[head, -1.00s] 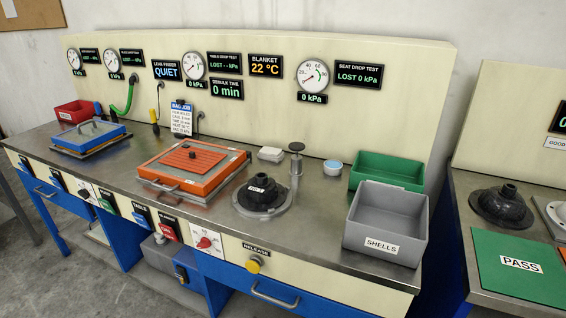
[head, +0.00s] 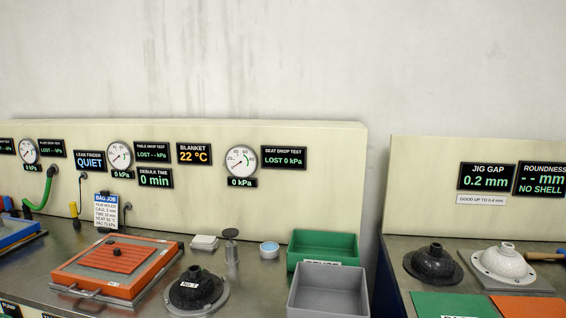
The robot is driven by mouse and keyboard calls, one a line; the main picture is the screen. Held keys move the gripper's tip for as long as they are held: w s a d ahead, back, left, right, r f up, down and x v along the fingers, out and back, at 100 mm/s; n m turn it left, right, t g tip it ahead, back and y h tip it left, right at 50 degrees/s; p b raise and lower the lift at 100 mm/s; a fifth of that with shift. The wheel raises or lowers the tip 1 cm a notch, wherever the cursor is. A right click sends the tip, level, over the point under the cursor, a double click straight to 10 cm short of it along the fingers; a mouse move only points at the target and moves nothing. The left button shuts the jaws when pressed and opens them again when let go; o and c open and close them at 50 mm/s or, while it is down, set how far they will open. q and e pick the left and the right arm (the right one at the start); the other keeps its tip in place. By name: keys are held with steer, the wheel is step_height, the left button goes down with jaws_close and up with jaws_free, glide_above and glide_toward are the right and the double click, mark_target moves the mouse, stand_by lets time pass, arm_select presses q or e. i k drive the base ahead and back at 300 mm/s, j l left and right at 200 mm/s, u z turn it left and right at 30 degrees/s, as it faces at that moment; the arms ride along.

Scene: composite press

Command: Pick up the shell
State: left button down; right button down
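A black domed shell (head: 196,288) with a raised neck and a small white label sits on a round grey seat (head: 222,298) on the steel bench. A second black domed piece (head: 433,264) of like shape sits on the right bench. Beside it is a white flanged dome (head: 503,264) on a grey plate. I cannot tell which dome the task means. Neither of my grippers is in view.
A green bin (head: 323,246) and a grey bin (head: 329,288) stand right of the seat. An orange framed press (head: 117,263) is to its left. A short post (head: 231,248) stands behind it. A gap separates the two benches.

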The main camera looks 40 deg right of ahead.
mark_target(197, 288)
steer(key=i+j+z, duration=0.6)
steer(key=i+j, duration=0.1)
steer(key=i, duration=0.1)
